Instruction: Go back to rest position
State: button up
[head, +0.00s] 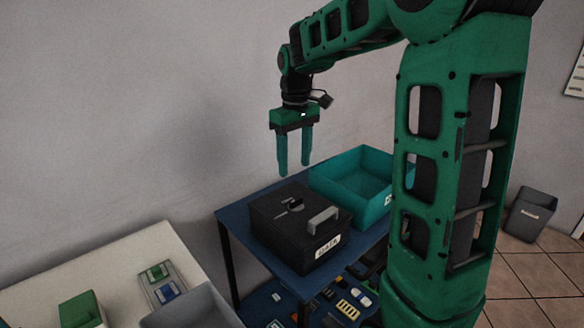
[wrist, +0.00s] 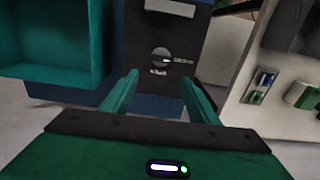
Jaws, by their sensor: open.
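My gripper (head: 294,160) hangs pointing down in the head view, above and behind the black box labelled DATA. It is open and empty, with its two green fingers apart and clear of everything. In the wrist view my gripper (wrist: 155,92) shows its two fingers spread, with nothing between them. The black DATA box (head: 283,228) has a grey handle and a round knob on its lid. The box (wrist: 190,40) also shows beyond the fingers in the wrist view.
The black box and a teal open bin (head: 350,180) stand on a blue table (head: 232,212). A white table (head: 110,262) at the left holds a small panel with switches (head: 163,284) and a green block (head: 80,310). A grey waste bin (head: 530,214) stands on the floor at the right.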

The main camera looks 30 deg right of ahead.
dwell(0.4)
jog(key=s+d+f+m, duration=0.1)
jog(key=s+f+m, duration=0.1)
jog(key=s, duration=0.8)
jog(key=s+d+f+m, duration=0.1)
jog(key=s+m, duration=0.3)
jog(key=s, duration=0.6)
jog(key=s+d+f+m, duration=0.1)
jog(key=s+f, duration=0.3)
jog(key=s, duration=0.6)
jog(key=shift+d+m, duration=0.15)
jog(key=shift+m, duration=0.75)
